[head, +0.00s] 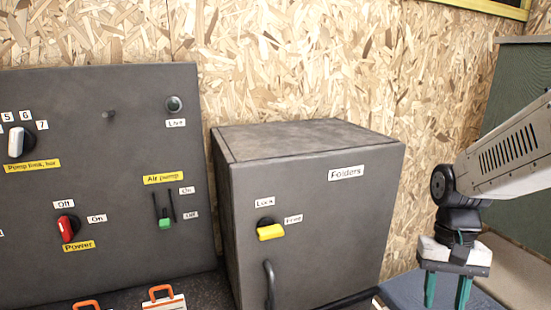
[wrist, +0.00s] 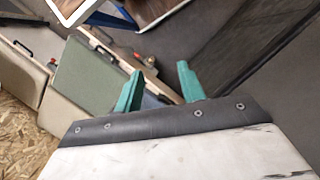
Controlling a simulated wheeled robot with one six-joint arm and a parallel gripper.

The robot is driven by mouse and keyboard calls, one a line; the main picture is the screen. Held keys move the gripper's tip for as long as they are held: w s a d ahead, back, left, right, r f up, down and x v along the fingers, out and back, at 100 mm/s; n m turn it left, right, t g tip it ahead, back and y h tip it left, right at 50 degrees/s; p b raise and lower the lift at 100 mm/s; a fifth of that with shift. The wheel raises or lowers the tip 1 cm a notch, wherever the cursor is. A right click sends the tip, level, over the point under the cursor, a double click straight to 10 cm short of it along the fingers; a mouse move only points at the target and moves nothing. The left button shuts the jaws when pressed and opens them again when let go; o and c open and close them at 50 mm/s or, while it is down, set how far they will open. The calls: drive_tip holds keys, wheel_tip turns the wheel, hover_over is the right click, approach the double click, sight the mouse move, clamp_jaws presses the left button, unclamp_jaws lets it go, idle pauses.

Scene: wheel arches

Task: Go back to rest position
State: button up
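My gripper (head: 447,289) hangs at the lower right of the head view, pointing down, to the right of the grey Folders cabinet. Its two green fingers are apart with nothing between them. In the wrist view the gripper (wrist: 158,84) also shows both fingers spread and empty. My arm comes in from the right edge of the head view. The fingertips are at or below the bottom edge of the head view. No held object shows in either view.
The Folders cabinet (head: 325,210) has a yellow lock knob (head: 271,232) and a dark handle (head: 270,284). A grey control panel (head: 105,190) with a red power knob (head: 67,228) stands left. Orange-handled items (head: 163,294) lie below. A chipboard wall (head: 300,60) is behind.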

drive_tip(key=s+a+r+n+t, duration=0.3)
drive_tip(key=s+a+r+t, duration=0.1)
drive_tip(key=s+r, duration=0.5)
drive_tip(key=shift+s+a+r+n+t, duration=0.3)
drive_tip(key=shift+s+a+r+n, duration=0.1)
drive_tip(key=shift+s, duration=0.95)
